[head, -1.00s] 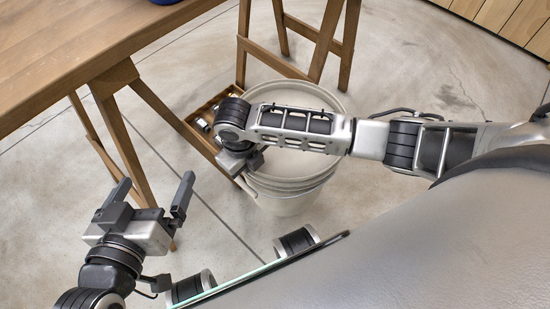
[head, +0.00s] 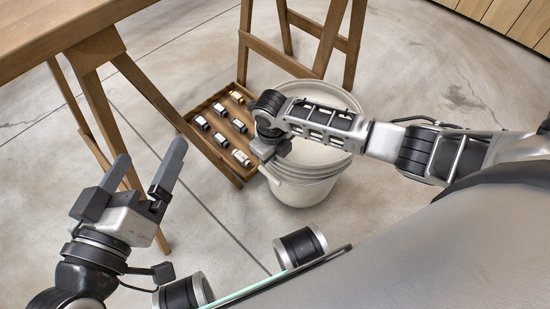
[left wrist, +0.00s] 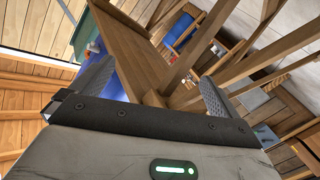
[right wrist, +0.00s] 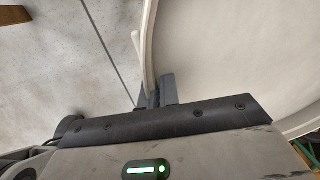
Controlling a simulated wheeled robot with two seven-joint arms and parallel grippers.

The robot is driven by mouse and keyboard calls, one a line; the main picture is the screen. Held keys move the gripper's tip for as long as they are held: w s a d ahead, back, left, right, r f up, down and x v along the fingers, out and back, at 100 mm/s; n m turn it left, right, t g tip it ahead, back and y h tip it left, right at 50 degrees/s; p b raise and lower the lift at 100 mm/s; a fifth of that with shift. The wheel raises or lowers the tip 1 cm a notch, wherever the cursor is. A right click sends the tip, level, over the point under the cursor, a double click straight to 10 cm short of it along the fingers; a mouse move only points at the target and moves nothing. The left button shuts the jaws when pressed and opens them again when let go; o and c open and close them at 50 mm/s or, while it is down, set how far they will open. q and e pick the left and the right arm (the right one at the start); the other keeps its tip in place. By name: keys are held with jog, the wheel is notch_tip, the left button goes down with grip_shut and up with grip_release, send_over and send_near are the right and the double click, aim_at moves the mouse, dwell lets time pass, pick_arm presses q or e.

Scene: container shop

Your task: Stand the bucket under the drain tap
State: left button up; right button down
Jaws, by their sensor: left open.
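The pale bucket (head: 304,191) is upright in the middle of the head view, beside a wooden tray; I cannot tell whether it touches the floor. My right gripper (right wrist: 155,94) is closed over the bucket's rim in the right wrist view. The bucket's pale interior and wall (right wrist: 215,50) fill that view's right side. In the head view my right wrist hides the fingertips. My left gripper (head: 148,168) is open and empty, left of the bucket and near the table's trestle leg. I cannot make out the drain tap in any view.
A wooden table (head: 50,30) on trestles stands at upper left. A trestle (head: 330,45) rises behind the bucket. The shallow wooden tray (head: 237,172) on the floor holds several small metallic pieces. Open concrete floor lies at upper right. The left wrist view shows wooden beams (left wrist: 140,55).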

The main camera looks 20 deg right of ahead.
jog(key=shift+w+f, duration=0.15)
jog(key=shift+f, duration=0.25)
jog(key=shift+r, duration=0.1)
pick_arm(q)
jog(key=shift+r, duration=0.3)
pick_arm(e)
jog(key=c, duration=1.6)
grip_release()
jog(key=shift+f, duration=0.25)
jog(key=shift+c, duration=0.2)
pick_arm(q)
jog(key=shift+t, duration=0.3)
pick_arm(e)
jog(key=shift+r, duration=0.1)
